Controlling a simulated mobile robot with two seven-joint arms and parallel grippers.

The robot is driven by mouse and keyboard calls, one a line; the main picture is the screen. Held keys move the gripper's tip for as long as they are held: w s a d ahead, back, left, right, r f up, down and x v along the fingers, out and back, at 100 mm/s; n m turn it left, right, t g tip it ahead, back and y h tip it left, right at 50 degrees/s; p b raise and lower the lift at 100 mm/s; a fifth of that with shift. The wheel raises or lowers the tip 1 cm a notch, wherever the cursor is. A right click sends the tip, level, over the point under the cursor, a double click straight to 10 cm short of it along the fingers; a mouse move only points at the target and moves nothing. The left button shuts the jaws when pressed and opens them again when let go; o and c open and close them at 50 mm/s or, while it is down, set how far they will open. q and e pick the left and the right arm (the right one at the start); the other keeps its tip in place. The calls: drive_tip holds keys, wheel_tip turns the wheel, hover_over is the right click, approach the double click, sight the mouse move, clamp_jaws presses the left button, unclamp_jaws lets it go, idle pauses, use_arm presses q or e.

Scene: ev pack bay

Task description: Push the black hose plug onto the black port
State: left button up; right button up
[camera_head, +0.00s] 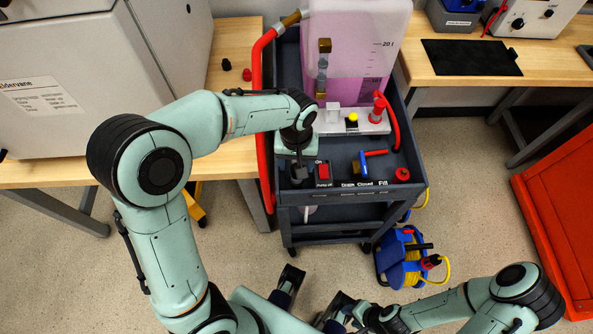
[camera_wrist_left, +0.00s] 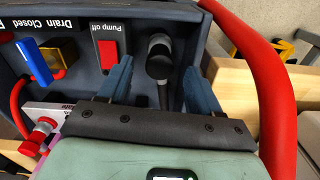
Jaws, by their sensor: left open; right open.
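The black hose plug (camera_wrist_left: 158,58), with a grey collar, stands between the spread fingers of my left gripper (camera_wrist_left: 160,72) in the left wrist view; I see no firm contact. A dark hose runs below it. In the head view my left gripper (camera_head: 297,170) is over the near-left corner of the cart, and its wrist hides most of the plug. I cannot pick out the black port in either view. My right gripper (camera_head: 314,291) is open and empty at the bottom of the head view, in front of the cart.
The grey cart (camera_head: 340,197) carries a pink-filled tank (camera_head: 350,50), a red pump switch (camera_head: 323,172) and a blue valve handle (camera_head: 363,165). A red hose (camera_head: 263,120) runs along its left side. A blue cable reel (camera_head: 395,262) sits on the floor.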

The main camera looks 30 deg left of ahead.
use_arm(q)
wheel_tip(320, 180, down, 3)
drive_tip(key=shift+w+f, duration=0.1)
drive_tip(key=shift+f, duration=0.05)
drive_tip(key=c, duration=1)
drive_tip(key=shift+c, duration=0.2)
wheel_tip(320, 180, up, 20)
drive_tip(key=p, duration=0.3)
